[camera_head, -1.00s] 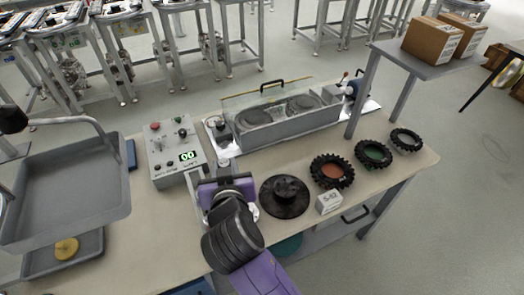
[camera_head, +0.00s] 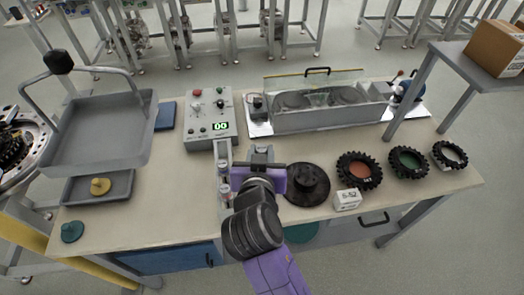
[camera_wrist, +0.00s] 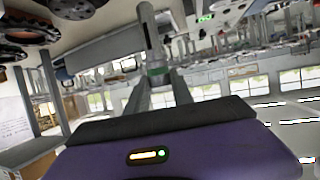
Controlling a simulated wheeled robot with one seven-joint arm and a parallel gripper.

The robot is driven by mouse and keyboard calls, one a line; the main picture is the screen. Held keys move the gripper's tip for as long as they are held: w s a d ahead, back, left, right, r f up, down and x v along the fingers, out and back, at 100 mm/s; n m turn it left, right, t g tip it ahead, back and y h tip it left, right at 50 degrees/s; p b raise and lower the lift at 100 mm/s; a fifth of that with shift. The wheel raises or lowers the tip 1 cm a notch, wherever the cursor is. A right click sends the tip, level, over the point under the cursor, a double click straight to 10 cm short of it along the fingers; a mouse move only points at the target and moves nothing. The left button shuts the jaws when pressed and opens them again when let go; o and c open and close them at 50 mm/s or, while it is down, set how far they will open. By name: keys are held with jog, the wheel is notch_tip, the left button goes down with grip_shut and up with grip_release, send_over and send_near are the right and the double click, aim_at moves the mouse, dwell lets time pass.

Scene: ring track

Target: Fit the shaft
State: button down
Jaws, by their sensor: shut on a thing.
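My gripper (camera_head: 262,152) is over the bench, just left of a round black disc with a raised hub (camera_head: 308,184). In the wrist view my gripper (camera_wrist: 160,82) is shut on a grey shaft (camera_wrist: 148,35) with a dark green band near the fingertips. The shaft sticks out beyond the fingers, and its far end looks free. In the head view the shaft cannot be made out clearly near my gripper. A narrow grey rack with round knobs (camera_head: 223,175) stands left of my gripper, apart from it.
A control box reading 00 (camera_head: 209,120) and a long clear-lidded case (camera_head: 330,110) stand behind. Toothed black rings (camera_head: 358,170) and a white label block (camera_head: 347,199) are right. A grey bin (camera_head: 98,135) and tray with a yellow part (camera_head: 100,186) are left.

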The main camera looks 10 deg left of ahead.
jog(key=shift+f+b, duration=1.95)
jog(key=shift+f, duration=0.6)
jog(key=shift+f+b, duration=2.1)
jog(key=shift+f, duration=0.45)
jog(key=c, duration=1)
grip_release()
jog(key=shift+c, duration=0.2)
jog(key=shift+f, duration=0.1)
jog(key=shift+s, duration=0.15)
jog(key=v, duration=0.7)
jog(key=shift+s+r+b, duration=0.25)
jog(key=shift+s+b, duration=0.05)
jog(key=shift+b, duration=0.05)
